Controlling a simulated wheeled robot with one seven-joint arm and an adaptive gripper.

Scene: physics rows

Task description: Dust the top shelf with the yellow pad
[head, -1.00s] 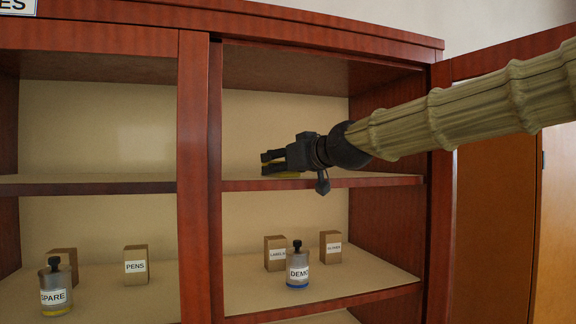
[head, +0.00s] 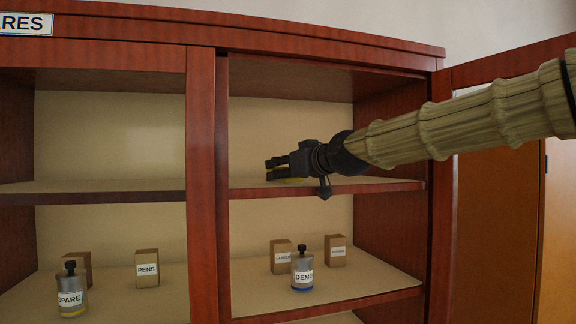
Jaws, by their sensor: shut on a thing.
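The top shelf (head: 385,186) is a beige board with a red-brown front edge in the right bay of a wooden cabinet. My gripper (head: 272,170) reaches in from the right and is low over this shelf, toward its left part. It is shut on the yellow pad (head: 290,181), which shows only as a thin yellow strip under the fingers. The pad is at the shelf surface; I cannot tell for sure whether it touches. Most of the pad is hidden by the gripper.
The lower shelf holds a DEMO bottle (head: 302,270) and small boxes (head: 281,257). The left bay holds a SPARE bottle (head: 71,290) and a PENS box (head: 147,268). A red-brown post (head: 203,180) divides the bays. An open door (head: 497,210) stands at right. The top shelf looks otherwise bare.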

